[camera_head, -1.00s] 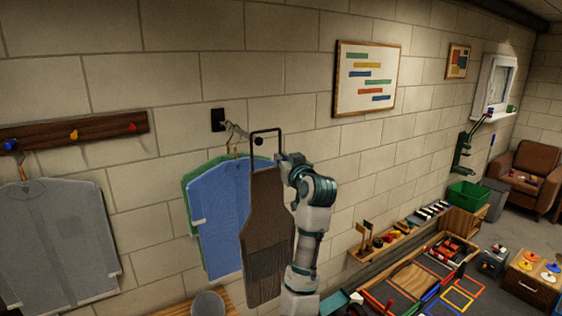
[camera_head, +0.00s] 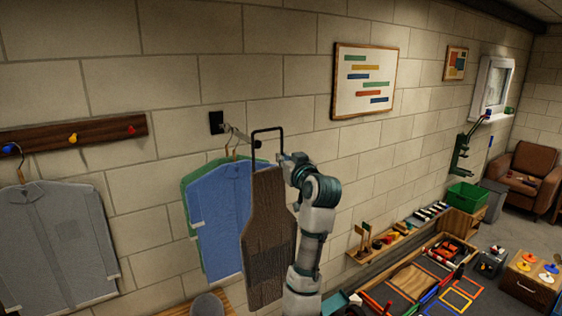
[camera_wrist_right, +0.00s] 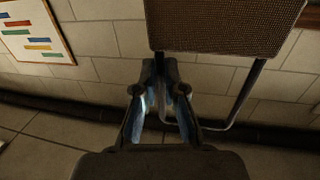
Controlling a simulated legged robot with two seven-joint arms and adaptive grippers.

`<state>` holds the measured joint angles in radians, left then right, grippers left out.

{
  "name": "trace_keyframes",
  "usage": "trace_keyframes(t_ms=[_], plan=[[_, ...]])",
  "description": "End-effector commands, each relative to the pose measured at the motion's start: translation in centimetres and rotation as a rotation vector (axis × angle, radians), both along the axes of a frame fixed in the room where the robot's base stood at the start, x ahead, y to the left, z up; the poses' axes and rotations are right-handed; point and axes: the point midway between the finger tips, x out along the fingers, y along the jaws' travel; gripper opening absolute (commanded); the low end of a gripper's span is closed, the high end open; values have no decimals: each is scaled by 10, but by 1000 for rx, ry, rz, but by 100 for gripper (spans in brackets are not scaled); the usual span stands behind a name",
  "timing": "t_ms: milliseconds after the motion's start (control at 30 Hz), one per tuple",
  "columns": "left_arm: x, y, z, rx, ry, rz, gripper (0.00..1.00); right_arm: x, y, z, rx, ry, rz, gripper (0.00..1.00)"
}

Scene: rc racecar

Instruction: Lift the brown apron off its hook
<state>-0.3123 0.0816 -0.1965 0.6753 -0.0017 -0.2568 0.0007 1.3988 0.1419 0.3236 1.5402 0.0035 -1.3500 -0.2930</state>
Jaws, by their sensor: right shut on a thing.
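The brown apron (camera_head: 267,225) hangs upright in the head view, with a stiff black neck loop (camera_head: 268,130) above it. My right gripper (camera_head: 284,159) is at the loop's right side, just above the apron's top edge. In the wrist view its fingers (camera_wrist_right: 160,68) are shut on one side of the loop, close to the apron (camera_wrist_right: 225,25). The metal hook (camera_head: 237,134) reaches out from a black wall plate (camera_head: 217,122) and ends in a dark knob. The loop's top bar is above the knob; I cannot tell whether the loop still surrounds it. My left gripper is out of view.
Blue and green garments (camera_head: 218,215) hang close behind and left of the apron. A grey shirt (camera_head: 55,240) hangs from a wooden peg rail (camera_head: 100,135) at the left.

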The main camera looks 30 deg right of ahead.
Motion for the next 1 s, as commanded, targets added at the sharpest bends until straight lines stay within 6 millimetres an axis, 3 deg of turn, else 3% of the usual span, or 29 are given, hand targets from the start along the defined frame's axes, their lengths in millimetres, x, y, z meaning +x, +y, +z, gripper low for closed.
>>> trace_keyframes(t_ms=[1000], plan=[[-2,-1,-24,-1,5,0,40,-67,0,0,-1,-3,-1,0]])
